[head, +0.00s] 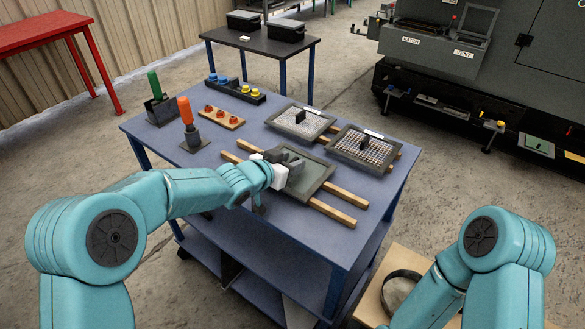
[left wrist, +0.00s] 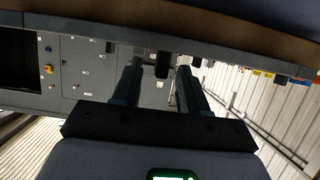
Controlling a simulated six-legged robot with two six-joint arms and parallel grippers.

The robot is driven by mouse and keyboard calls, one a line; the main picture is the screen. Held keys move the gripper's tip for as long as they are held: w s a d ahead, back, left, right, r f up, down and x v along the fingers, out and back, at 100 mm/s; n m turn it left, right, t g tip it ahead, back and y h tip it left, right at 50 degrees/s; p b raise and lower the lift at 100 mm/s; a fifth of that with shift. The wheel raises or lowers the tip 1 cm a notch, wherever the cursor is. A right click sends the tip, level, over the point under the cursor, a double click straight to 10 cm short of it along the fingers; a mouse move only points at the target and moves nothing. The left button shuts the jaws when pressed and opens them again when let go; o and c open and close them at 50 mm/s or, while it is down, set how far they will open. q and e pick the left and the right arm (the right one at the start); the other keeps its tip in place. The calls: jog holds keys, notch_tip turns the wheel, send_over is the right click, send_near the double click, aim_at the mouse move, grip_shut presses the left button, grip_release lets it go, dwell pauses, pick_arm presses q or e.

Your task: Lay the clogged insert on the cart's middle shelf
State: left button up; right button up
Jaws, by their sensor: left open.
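A framed insert with a dull grey-green face (head: 317,187) lies on two wooden rails on the blue cart top, at the near side; its face looks filled, so I take it as the clogged one. My left gripper (head: 286,166) is open at this insert's dark handle, partly hiding it. In the left wrist view, my open left fingers (left wrist: 160,82) have a small dark block (left wrist: 162,65), probably the handle, between their tips. The cart's middle shelf (head: 268,258) shows below the top, its visible part mostly bare. My right arm shows at lower right; its gripper is out of sight.
Two other framed inserts, a pale mesh one (head: 301,122) and a brownish mesh one (head: 361,150), lie behind. An orange-handled tool (head: 186,112), a green-handled tool (head: 155,86) and a board with red knobs (head: 222,117) stand at left. The grey machine (head: 440,50) is at back right.

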pick_arm(q)
grip_shut()
